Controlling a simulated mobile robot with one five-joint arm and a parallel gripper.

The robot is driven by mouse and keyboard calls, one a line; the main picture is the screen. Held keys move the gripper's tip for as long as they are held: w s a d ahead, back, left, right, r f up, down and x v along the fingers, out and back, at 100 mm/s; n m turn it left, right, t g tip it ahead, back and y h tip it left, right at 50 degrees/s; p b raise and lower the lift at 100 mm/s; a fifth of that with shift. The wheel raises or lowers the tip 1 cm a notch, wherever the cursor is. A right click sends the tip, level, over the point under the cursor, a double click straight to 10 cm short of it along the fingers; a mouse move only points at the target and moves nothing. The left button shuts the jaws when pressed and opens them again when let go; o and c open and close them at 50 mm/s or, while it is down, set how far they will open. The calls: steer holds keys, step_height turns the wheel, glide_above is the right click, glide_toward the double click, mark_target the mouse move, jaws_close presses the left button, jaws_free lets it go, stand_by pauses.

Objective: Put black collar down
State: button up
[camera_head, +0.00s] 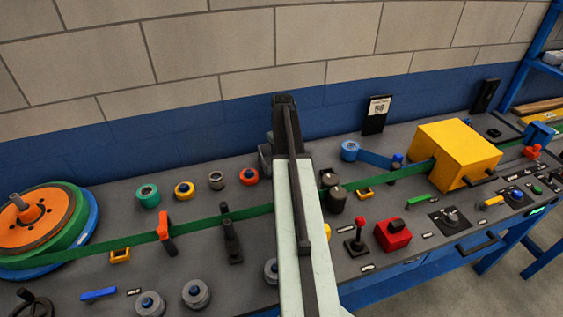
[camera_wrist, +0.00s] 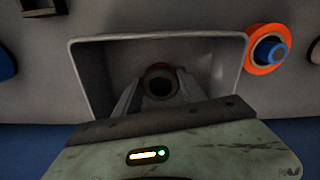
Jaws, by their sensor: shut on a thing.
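In the wrist view my gripper (camera_wrist: 158,80) is shut on the black collar (camera_wrist: 158,92), a dark ring with a round hole, held between the two grey fingers. The collar and fingers are within the outline of a grey open tray (camera_wrist: 90,70), whose walls rise around them. I cannot tell whether the collar touches the tray floor. In the head view the grey tray (camera_head: 265,159) shows only in part beside my arm, and my arm hides the collar and fingertips.
An orange ring with a blue knob (camera_wrist: 267,52) is close beside the tray; it also shows in the head view (camera_head: 249,176). Several rings stand left of it. A green belt (camera_head: 190,227) crosses the bench. A yellow box (camera_head: 450,150) stands to the right.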

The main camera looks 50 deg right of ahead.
steer(key=shift+f, duration=0.15)
steer(key=o, duration=1.5)
steer(key=shift+c, duration=0.2)
step_height(320, 180, up, 12)
steer(key=p, duration=1.2)
steer(key=shift+r, duration=0.2)
